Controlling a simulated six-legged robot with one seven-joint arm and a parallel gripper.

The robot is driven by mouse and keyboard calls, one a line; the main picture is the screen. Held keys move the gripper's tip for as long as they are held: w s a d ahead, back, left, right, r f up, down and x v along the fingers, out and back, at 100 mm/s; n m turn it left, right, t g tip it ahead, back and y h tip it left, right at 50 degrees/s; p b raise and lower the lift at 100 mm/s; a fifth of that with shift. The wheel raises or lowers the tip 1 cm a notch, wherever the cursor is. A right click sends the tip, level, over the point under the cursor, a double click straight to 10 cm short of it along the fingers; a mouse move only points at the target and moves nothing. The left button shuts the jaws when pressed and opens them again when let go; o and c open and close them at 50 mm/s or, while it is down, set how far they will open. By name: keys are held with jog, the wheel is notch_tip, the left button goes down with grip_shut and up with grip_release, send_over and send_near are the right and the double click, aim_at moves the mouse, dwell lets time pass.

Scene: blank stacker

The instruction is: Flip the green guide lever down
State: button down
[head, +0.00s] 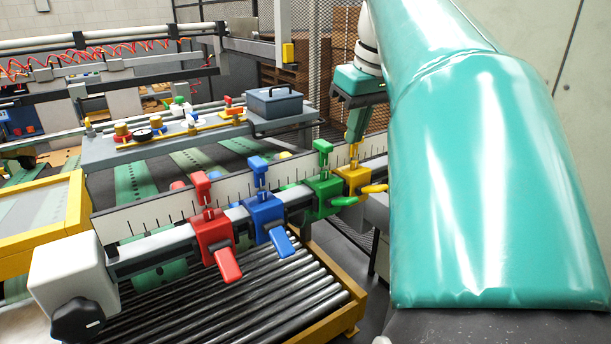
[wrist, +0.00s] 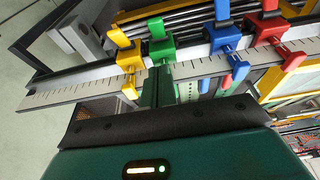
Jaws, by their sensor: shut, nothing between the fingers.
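The green guide (head: 323,191) sits on the ruled rail between the blue and yellow guides. Its green lever (head: 344,201) sticks out roughly level towards the front right in the head view. The green guide (wrist: 161,48) and its raised lever (wrist: 156,28) also show in the wrist view. My gripper (head: 355,138) is shut and empty, pointing down above and behind the rail, close to the yellow guide's knob in the head view. In the wrist view my fingers (wrist: 163,72) line up with the green guide; whether they touch it I cannot tell.
The yellow guide (head: 354,178) has a level lever too. The blue guide (head: 264,212) and red guide (head: 209,232) have levers hanging down. Rollers (head: 250,305) lie below the rail. A grey shelf (head: 215,133) with a blue-grey box (head: 274,102) stands behind.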

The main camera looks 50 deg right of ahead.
send_over(345, 198)
jog(key=x, duration=0.2)
jog(key=s+x, duration=0.1)
jog(key=x, duration=0.3)
jog(key=shift+s+a+f, duration=0.15)
jog(key=shift+a+f, duration=0.15)
jog(key=shift+f, duration=0.2)
jog(key=f, duration=0.1)
jog(key=s+f, duration=0.1)
jog(key=f, duration=0.1)
jog(key=shift+s+a, duration=0.2)
jog(key=shift+s, duration=0.2)
jog(key=shift+f, duration=0.4)
jog(key=shift+s, duration=0.1)
